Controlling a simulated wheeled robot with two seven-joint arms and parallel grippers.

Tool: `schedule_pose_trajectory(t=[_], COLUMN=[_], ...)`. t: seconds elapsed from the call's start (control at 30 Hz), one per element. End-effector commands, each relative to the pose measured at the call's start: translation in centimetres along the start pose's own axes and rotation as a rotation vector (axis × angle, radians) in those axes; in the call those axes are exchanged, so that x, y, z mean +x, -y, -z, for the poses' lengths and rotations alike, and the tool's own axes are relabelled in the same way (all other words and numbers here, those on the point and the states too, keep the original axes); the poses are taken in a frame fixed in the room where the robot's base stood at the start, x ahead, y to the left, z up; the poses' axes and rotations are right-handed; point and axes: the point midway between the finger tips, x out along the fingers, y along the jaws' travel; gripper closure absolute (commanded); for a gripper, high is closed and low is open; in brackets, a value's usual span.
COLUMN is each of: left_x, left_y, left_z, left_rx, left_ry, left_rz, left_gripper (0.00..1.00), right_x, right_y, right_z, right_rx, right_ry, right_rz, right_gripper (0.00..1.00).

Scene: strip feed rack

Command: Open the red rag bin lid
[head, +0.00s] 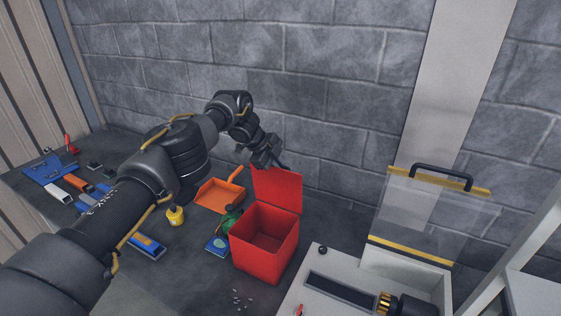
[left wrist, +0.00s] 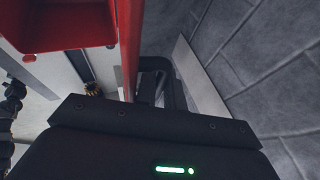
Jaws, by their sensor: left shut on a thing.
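The red rag bin (head: 265,243) stands on the dark bench top, and its inside is visible and looks empty. Its red lid (head: 277,190) stands up at the bin's back edge, raised and open. My left gripper (head: 284,167) is at the top edge of the lid, shut on it. In the left wrist view the lid (left wrist: 130,45) shows edge-on, running down to my gripper's fingers (left wrist: 150,85), and part of the bin (left wrist: 60,25) is at upper left. My right gripper is not in view.
An orange dustpan (head: 219,196), a yellow bottle (head: 176,216), a green object (head: 230,220) and a blue box (head: 218,246) are left of the bin. A white machine (head: 300,285) with a clear guard (head: 430,215) stands at right. A block wall (head: 300,70) rises close behind.

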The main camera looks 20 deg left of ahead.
Motion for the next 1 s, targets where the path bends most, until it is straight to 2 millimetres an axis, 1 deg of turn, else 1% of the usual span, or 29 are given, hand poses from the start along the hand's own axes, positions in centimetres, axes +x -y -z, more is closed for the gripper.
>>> schedule_pose_trajectory(t=[0.1, 0.33, 0.57, 0.6, 0.63, 0.87, 1.0], left_x=[-0.2, -0.5, -0.6, -0.6, -0.6, -0.5, -0.9], left_y=[-0.7, -1.3, -1.4, -1.4, -1.4, -1.2, -1.2], left_z=[-0.1, -0.8, -1.0, -1.0, -1.0, -0.8, -0.8], left_rx=[-0.013, -0.028, -0.031, -0.031, -0.030, -0.026, -0.028], left_ry=[-0.001, 0.004, 0.006, 0.006, 0.006, 0.005, 0.002], left_rz=[-0.023, -0.031, -0.030, -0.030, -0.030, -0.030, -0.029], left_gripper=[1.00, 1.00, 1.00, 0.87, 0.83, 0.82, 0.82], right_x=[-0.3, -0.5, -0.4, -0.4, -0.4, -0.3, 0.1], right_y=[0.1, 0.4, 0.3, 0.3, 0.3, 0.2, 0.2], right_z=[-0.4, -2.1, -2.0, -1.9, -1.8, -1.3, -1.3], right_rx=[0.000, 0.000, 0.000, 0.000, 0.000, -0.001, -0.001], right_ry=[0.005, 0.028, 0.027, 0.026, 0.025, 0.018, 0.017], right_rz=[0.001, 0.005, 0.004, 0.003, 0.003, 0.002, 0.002], right_gripper=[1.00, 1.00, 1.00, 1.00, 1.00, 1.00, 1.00])
